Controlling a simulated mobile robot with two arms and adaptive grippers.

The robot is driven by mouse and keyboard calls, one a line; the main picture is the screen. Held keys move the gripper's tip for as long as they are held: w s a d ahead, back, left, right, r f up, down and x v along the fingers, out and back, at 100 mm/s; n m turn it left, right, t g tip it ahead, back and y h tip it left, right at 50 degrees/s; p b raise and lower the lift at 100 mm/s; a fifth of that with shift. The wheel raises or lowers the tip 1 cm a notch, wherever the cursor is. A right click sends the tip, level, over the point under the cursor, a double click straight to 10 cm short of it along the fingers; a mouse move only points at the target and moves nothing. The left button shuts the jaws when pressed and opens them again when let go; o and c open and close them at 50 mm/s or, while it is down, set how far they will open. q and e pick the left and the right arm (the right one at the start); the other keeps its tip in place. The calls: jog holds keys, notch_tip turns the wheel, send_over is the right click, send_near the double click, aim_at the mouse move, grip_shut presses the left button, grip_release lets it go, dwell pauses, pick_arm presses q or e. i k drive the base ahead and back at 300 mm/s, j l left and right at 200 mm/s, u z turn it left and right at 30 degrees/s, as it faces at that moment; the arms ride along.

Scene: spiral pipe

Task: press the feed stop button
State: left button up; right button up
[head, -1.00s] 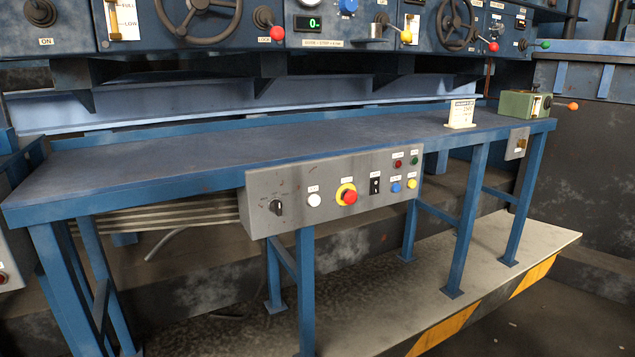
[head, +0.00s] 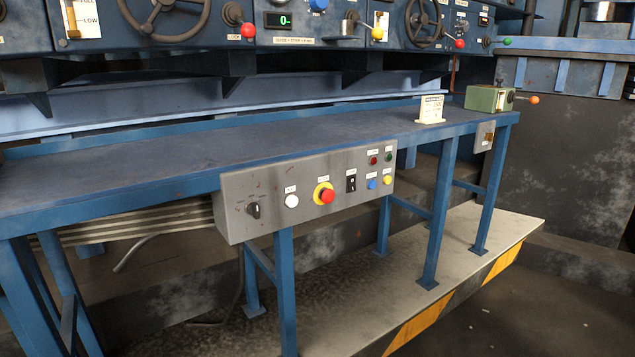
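A grey control panel (head: 235,222) is fixed to the front edge of a blue bench. It carries a black rotary knob (head: 254,210), a white button (head: 291,201), a red mushroom button (head: 327,196) on a yellow ring, and a black rocker switch (head: 351,183). At its right are small red (head: 374,160), green (head: 388,157), blue (head: 372,184) and yellow (head: 387,180) buttons or lamps. Their labels are too small to read, so I cannot tell which is the feed stop button. Neither of my grippers is in view.
The blue bench top (head: 170,160) holds a small white sign (head: 431,110) and a green box (head: 489,99) with an orange-knobbed lever. A machine with handwheels (head: 163,16) and levers stands behind. A low platform (head: 470,240) with a yellow-black edge lies below. Open floor shows at lower right.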

aim_at(328, 196)
jog(key=i+l+u, duration=0.2)
jog(key=l, duration=0.15)
jog(key=i+l+u, duration=0.2)
jog(key=l, duration=0.15)
jog(key=i+l+u, duration=0.2)
jog(key=l, duration=0.2)
jog(key=i+l+u, duration=0.2)
jog(key=l, duration=0.2)
jog(key=k+j, duration=0.05)
jog(key=k, duration=0.05)
